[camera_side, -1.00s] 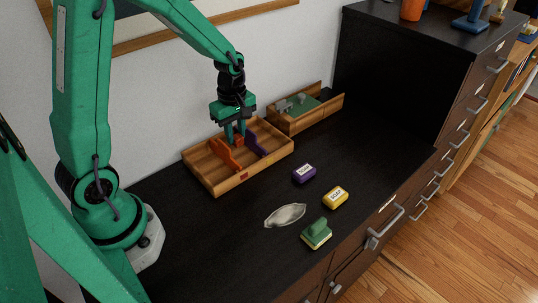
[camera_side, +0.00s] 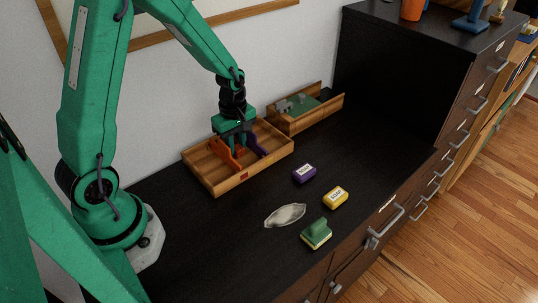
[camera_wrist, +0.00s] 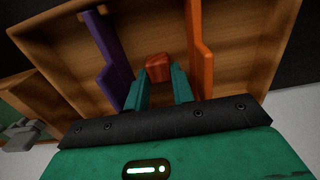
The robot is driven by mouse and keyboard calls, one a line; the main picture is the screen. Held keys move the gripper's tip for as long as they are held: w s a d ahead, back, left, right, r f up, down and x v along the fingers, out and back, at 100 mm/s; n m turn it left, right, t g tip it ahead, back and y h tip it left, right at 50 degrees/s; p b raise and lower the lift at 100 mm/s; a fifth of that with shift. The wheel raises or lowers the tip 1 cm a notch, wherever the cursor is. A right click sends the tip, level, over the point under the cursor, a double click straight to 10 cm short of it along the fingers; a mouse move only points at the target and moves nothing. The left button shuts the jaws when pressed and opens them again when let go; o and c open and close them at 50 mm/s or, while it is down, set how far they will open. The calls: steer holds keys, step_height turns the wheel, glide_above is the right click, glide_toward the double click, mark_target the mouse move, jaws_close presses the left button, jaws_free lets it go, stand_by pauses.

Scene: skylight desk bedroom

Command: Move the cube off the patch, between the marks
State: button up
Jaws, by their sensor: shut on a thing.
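A red-brown cube (camera_wrist: 158,67) shows between the fingertips of my gripper (camera_wrist: 161,80) in the wrist view. My gripper (camera_side: 238,151) is shut on it, low inside the wooden tray (camera_side: 204,179). In the side view the fingers and the orange divider mostly hide the cube. An orange divider (camera_wrist: 200,55) and a purple divider (camera_wrist: 107,55) stand in the tray on either side of the cube. I cannot tell whether the cube touches the tray floor. A pale, irregular patch (camera_side: 285,215) lies on the dark desk in front of the tray, with nothing on it.
A second wooden box (camera_side: 328,112) with a green pad stands behind the tray. A dark cabinet (camera_side: 400,80) rises at the right.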

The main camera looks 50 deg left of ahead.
mark_target(237, 146)
steer(key=shift+f, duration=0.2)
steer(key=o, duration=0.7)
steer(key=shift+c, duration=0.2)
steer(key=shift+r, duration=0.2)
step_height(237, 146, up, 12)
stand_by(0.4)
